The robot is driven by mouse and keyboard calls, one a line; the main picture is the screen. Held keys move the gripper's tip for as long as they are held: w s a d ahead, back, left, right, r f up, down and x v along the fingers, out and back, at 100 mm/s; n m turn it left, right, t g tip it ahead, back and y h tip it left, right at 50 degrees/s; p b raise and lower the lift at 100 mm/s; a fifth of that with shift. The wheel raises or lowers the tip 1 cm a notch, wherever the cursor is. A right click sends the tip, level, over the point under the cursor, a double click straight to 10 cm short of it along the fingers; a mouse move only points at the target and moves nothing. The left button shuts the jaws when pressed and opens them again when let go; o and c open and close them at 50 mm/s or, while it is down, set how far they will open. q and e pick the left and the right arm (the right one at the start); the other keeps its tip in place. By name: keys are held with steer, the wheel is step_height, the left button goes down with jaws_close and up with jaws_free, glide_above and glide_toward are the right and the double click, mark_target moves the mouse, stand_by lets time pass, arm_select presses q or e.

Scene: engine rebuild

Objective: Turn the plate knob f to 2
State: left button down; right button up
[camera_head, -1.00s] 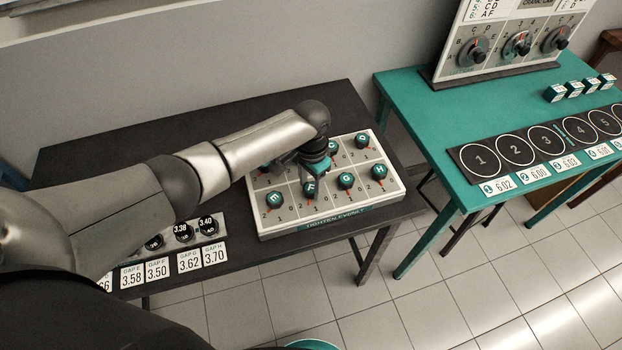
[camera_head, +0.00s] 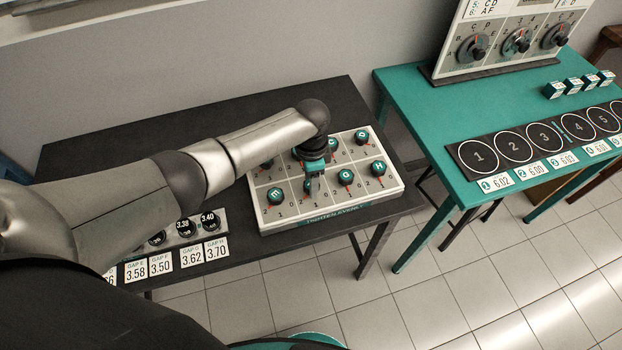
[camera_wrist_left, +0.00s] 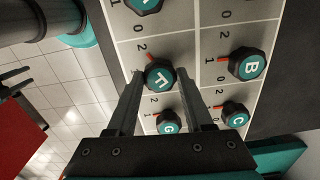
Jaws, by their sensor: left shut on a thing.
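Knob F (camera_wrist_left: 159,76) is a black knob with a teal top on the white plate (camera_head: 340,209). In the left wrist view it sits between the two fingers of my left gripper (camera_wrist_left: 160,78), which is shut on it. Its red pointer shows at the knob's upper left, pointed toward the printed 2. In the head view my left gripper (camera_head: 312,188) comes down onto the plate's front row and mostly covers knob F. Knob E (camera_head: 276,196) is to its left and knob G (camera_head: 346,177) to its right.
Knob H (camera_head: 378,168) is in the front row; knob B (camera_wrist_left: 248,64) and knob C (camera_wrist_left: 236,115) are in the row behind. Gap cards (camera_head: 192,257) lie on the black table (camera_head: 110,170) at left. A teal table (camera_head: 425,110) stands at right.

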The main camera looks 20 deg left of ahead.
arm_select(q)
steer(key=shift+c, duration=1.5)
jaws_free()
step_height(320, 180, up, 15)
steer(key=p, duration=0.1)
steer(key=shift+r, duration=0.15)
steer(key=shift+d, duration=0.1)
